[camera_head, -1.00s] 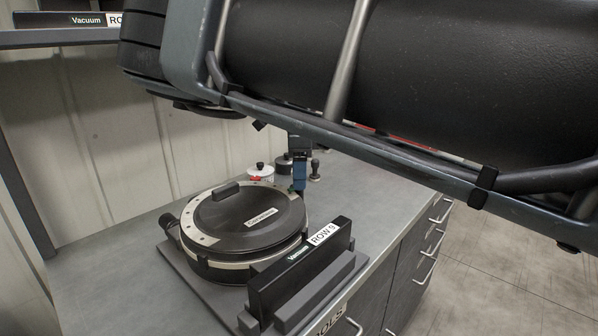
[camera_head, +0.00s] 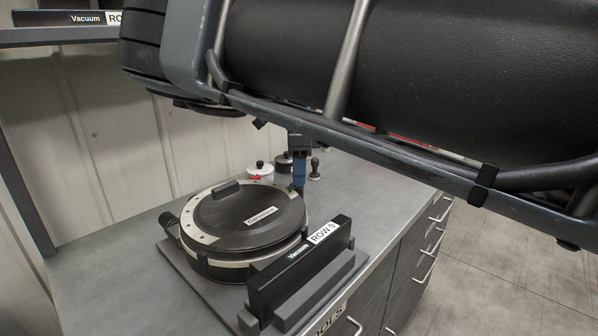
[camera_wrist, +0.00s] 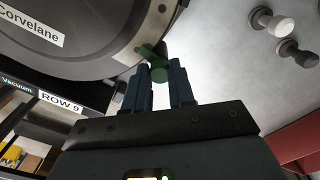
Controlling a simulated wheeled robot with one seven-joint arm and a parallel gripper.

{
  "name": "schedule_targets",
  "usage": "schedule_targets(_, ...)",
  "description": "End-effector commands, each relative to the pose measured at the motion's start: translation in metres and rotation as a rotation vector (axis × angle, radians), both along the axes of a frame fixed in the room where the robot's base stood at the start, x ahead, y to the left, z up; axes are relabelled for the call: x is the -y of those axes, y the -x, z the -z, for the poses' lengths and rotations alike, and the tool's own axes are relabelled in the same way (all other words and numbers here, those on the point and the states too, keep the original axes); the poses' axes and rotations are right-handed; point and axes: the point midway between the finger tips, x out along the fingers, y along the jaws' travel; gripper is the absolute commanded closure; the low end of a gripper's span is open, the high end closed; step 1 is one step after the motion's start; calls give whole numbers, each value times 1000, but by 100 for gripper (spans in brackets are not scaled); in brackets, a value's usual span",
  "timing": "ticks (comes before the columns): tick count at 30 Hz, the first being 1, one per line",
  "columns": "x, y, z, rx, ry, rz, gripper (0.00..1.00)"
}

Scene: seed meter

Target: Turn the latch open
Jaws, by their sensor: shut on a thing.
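The latch (camera_wrist: 159,72) is a small green piece at the rim of the round black seed meter (camera_wrist: 80,55), in the wrist view. My gripper (camera_wrist: 160,88) is shut on the latch, with a blue finger on each side of it. In the head view my gripper (camera_head: 299,185) points down at the right rim of the seed meter (camera_head: 245,222). There the latch is mostly hidden by the fingers. The meter has a pale ring, a dark lid and a "Corvelane" label.
The meter sits on a grey base plate on the workbench (camera_head: 390,200). A black "Vacuum ROW 9" bar (camera_head: 300,265) stands in front of it. Small knobbed items (camera_head: 260,171) stand behind my gripper. The bench to the right of the gripper is clear.

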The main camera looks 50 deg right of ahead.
Motion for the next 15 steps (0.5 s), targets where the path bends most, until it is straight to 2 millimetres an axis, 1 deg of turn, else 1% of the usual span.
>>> schedule_targets(8, 0, 0, 0, 1, 1, 103, 100)
schedule_targets(15, 0, -1, 0, 2, 1, 298, 100)
